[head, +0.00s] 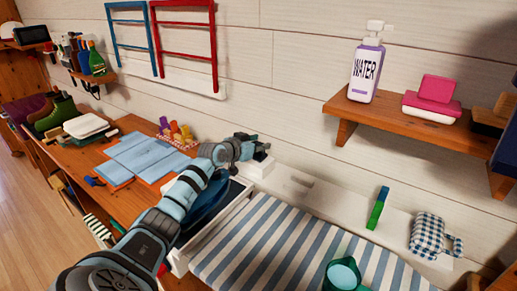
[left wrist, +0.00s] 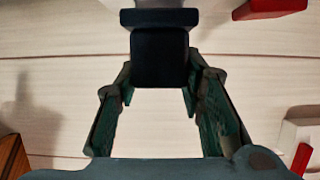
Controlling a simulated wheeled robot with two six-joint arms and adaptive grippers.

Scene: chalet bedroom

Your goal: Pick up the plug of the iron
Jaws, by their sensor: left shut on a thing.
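My left gripper (head: 243,149) reaches to the back wall, above a white block-like thing (head: 258,166). In the left wrist view its two fingers (left wrist: 160,78) stand on either side of a dark blocky thing, which looks like the plug (left wrist: 160,58). The gripper is shut on it. In the head view the plug is too small and covered to make out clearly. A dark blue rounded thing, perhaps the iron (head: 208,207), lies behind my left forearm and is partly hidden by it. My right gripper is not in view.
A striped ironing cloth (head: 275,245) spreads right of my arm, with a teal container (head: 343,274) at its front.

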